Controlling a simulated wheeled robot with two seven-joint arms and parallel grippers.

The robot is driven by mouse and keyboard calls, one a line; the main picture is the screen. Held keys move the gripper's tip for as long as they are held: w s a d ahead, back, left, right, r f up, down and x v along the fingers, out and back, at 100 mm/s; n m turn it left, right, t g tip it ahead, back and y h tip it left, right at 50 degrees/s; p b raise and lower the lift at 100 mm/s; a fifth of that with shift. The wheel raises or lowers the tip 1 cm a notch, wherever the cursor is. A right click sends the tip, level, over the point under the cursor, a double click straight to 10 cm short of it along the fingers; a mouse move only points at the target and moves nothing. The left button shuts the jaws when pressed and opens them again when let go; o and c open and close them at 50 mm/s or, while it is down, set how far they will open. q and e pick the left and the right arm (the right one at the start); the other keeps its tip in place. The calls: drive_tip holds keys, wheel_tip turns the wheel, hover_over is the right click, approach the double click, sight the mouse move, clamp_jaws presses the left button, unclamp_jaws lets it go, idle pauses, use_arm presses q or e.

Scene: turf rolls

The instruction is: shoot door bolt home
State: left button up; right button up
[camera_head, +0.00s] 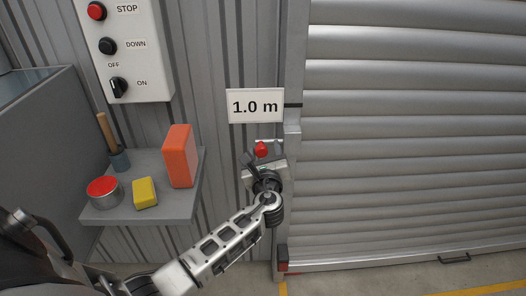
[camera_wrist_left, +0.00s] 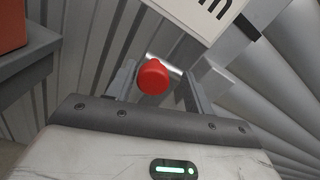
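The door bolt has a red knob (camera_head: 262,149) on a short silver bar, at the left edge of the roller door (camera_head: 410,130), below the 1.0 m sign. In the left wrist view the red knob (camera_wrist_left: 153,77) shows large, with part of the silver bar (camera_wrist_left: 163,65) behind it. My left gripper (camera_head: 264,160) is right at the bolt. Its two fingers (camera_wrist_left: 160,88) stand wide apart with the knob in the gap, closer to the left finger. I cannot tell whether a finger touches it. The bolt's far end is hidden. My right gripper is not in view.
A grey shelf (camera_head: 160,213) at the left holds an orange block (camera_head: 179,156), a yellow block (camera_head: 145,193), a red-topped tin (camera_head: 103,191) and a wooden-handled tool (camera_head: 105,130). A control box (camera_head: 150,75) hangs above. The 1.0 m sign (camera_head: 255,106) is just above my gripper.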

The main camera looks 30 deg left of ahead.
use_arm(q)
drive_tip(key=shift+s+a, duration=0.1)
drive_tip(key=shift+s, duration=0.2)
drive_tip(key=b+v, duration=0.1)
drive_tip(key=v, duration=1.4)
drive_tip(key=shift+d, duration=0.3)
drive_tip(key=shift+s, duration=0.15)
drive_tip(key=s+d+f+n+g+h, duration=0.2)
drive_tip(key=s+f+n+h, duration=0.15)
drive_tip(key=f+n, duration=0.2)
drive_tip(key=s+d+f+n+g+h, duration=0.1)
drive_tip(key=s+d+f+n+h, duration=0.3)
drive_tip(key=f, duration=0.3)
drive_tip(key=s+d+f+n+h, duration=0.1)
drive_tip(key=s+d+n+h, duration=0.1)
drive_tip(key=n, duration=0.4)
drive_tip(key=s+d+f+n+g+h, duration=0.1)
drive_tip(key=s+d+f+n+h, duration=0.1)
drive_tip(key=n, duration=0.5)
drive_tip(key=shift+s+h, duration=0.9)
drive_tip(key=shift+h, duration=0.15)
